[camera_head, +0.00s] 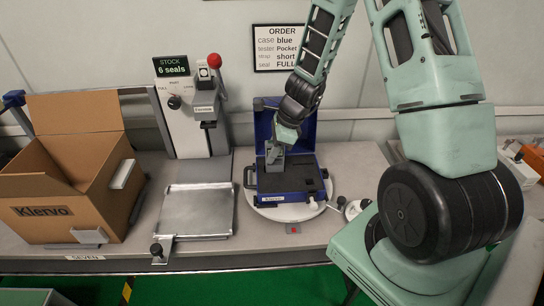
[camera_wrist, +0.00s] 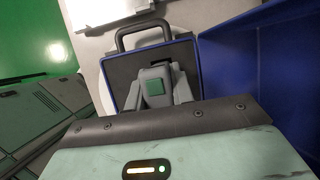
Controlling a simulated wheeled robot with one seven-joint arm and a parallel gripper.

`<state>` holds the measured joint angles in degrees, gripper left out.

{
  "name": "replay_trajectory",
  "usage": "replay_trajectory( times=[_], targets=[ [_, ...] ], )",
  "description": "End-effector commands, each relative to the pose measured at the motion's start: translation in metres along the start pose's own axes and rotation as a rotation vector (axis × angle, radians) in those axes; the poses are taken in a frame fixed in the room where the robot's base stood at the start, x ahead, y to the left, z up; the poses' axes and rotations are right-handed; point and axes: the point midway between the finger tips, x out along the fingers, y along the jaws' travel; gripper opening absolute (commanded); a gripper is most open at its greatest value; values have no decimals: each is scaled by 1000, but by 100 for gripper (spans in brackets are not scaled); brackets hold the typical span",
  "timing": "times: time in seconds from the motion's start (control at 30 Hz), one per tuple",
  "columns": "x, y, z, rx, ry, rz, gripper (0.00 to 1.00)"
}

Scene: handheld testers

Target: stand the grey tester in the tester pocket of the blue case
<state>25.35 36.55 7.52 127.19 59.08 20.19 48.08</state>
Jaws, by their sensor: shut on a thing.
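The blue case (camera_head: 297,197) stands open on a round white turntable (camera_head: 262,209), its lid raised at the back. Dark foam fills its inside, and its rim also shows in the wrist view (camera_wrist: 194,63). My gripper (camera_head: 275,156) points down over the left back part of the case. It is shut on the grey tester (camera_wrist: 152,75), which has a green square on its face and shows between the fingers in the wrist view. In the head view the tester is mostly hidden by the gripper. Its lower end is hidden, so I cannot tell whether it is inside the pocket.
A flat metal tray (camera_head: 198,211) lies left of the case, with an open cardboard box (camera_head: 62,197) farther left. A press with a red knob (camera_head: 214,61) stands behind the tray. Small items (camera_head: 352,207) lie at the case's right. The raised lid (camera_wrist: 265,70) is close beside my gripper.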

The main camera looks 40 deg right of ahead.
Motion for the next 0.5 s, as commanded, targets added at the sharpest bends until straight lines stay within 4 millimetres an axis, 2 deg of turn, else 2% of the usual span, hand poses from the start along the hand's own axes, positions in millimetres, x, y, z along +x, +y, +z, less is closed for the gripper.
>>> replay_trajectory(
  times=[0.1, 0.5],
  targets=[
    [11, 0, -4, 1, 0, 0, 0],
    [15, 0, -6, -2, 0, -1, 0]
  ],
)
